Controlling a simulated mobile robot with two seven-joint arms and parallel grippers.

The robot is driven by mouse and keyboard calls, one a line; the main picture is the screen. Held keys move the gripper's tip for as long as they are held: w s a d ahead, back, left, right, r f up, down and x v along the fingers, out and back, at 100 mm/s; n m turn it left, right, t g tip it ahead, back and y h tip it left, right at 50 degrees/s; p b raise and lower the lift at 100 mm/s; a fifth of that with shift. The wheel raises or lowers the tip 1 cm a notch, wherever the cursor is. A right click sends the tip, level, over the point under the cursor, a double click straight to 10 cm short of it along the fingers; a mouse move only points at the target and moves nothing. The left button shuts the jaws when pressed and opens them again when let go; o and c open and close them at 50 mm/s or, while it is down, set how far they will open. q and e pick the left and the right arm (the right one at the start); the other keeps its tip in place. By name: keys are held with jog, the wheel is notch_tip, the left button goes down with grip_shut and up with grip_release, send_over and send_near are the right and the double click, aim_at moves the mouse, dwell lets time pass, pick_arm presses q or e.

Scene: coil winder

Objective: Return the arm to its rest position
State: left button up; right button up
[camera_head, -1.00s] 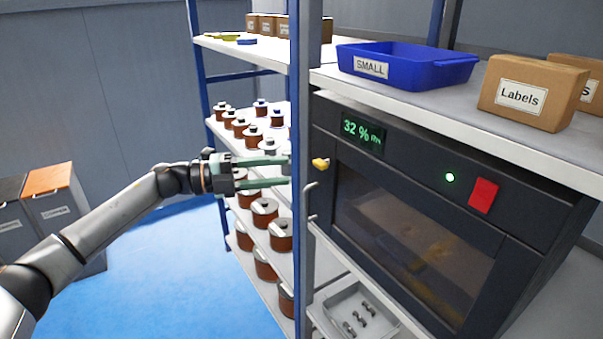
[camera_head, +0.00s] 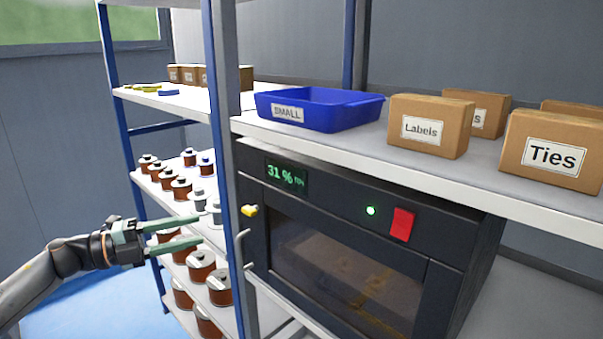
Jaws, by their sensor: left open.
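My left gripper (camera_head: 175,233) is at the lower left, its arm coming in from the left edge. Its two greenish fingers are apart, pointing right, with nothing between them. It is in front of the shelf rack that holds copper coils (camera_head: 201,266), and hides some of them. I cannot tell whether it touches any. My right gripper is not in view.
A blue rack post (camera_head: 226,150) stands close to the fingertips on the right. A dark cabinet (camera_head: 345,220) reads 31 %. Above it are a blue SMALL bin (camera_head: 340,115), a Labels box (camera_head: 428,140) and a Ties box (camera_head: 548,165). Blue floor shows at lower left.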

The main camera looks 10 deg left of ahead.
pick_arm(q)
jog(key=s+d+f+n+t+y+p, duration=0.1)
jog(key=s+d+f+n+t+y, duration=0.15)
jog(key=d+f+n, duration=0.45)
jog(key=s+d+f+n+t+y+p, duration=0.2)
jog(key=d+f+n+t+y, duration=0.15)
jog(key=f+n, duration=0.55)
jog(key=s+f+n+g+y+p, duration=0.2)
jog(key=s+f+n+g+y, duration=0.3)
jog(key=s+f+n, duration=0.6)
jog(key=s+f+y, duration=0.2)
jog(key=s+f, duration=0.7)
jog(key=s, duration=0.3)
jog(key=shift+s+n+g, duration=0.25)
jog(key=shift+n+g, duration=0.15)
